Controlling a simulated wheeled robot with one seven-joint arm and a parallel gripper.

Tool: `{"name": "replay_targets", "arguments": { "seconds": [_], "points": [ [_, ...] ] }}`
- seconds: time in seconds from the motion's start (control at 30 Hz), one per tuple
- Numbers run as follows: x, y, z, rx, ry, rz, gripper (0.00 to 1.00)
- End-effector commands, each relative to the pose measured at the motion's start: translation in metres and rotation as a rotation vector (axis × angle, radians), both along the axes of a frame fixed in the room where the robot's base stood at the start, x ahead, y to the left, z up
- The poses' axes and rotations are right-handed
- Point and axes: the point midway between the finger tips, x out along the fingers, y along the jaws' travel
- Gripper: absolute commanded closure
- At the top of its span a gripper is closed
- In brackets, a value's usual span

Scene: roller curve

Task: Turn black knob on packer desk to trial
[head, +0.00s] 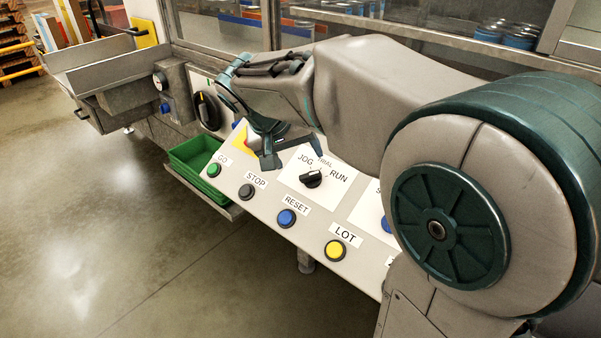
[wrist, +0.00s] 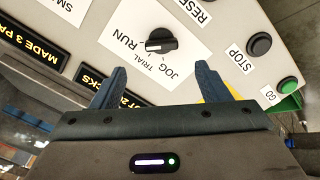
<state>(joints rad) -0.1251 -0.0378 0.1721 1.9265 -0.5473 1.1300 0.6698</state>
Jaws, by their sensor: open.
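The black knob (head: 311,179) sits on a white plate labelled JOG, TRIAL and RUN on the sloped desk panel. It also shows in the wrist view (wrist: 160,41), beyond the fingertips, with the TRIAL label (wrist: 152,62) between it and my gripper. I cannot tell surely which label its pointer faces. My gripper (head: 292,153) is open and empty, just behind the knob and above the panel in the head view. In the wrist view its two fingers (wrist: 161,70) stand wide apart, one to each side of the knob's line, apart from it.
Green GO (head: 214,170), black STOP (head: 246,191), blue RESET (head: 286,218) and yellow LOT (head: 335,250) buttons line the panel's front edge. A larger black rotary switch (head: 207,111) is on the machine behind. A green tray (head: 195,155) lies left of the panel. Open floor lies in front.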

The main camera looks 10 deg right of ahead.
Motion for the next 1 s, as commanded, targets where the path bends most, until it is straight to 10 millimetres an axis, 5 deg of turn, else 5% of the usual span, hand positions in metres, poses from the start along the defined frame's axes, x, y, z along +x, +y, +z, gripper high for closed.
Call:
{"name": "replay_targets", "arguments": {
  "seconds": [0.2, 0.4, 0.83, 1.0],
  "points": [
    [0.014, -0.016, -0.043, 0.0, 0.004, 0.006, 0.31],
    [0.022, -0.026, -0.065, 0.0, 0.002, 0.008, 0.31],
    [0.025, -0.03, -0.072, 0.001, 0.0, 0.009, 0.31],
    [0.025, -0.03, -0.072, 0.001, 0.0, 0.009, 0.76]
  ]
}}
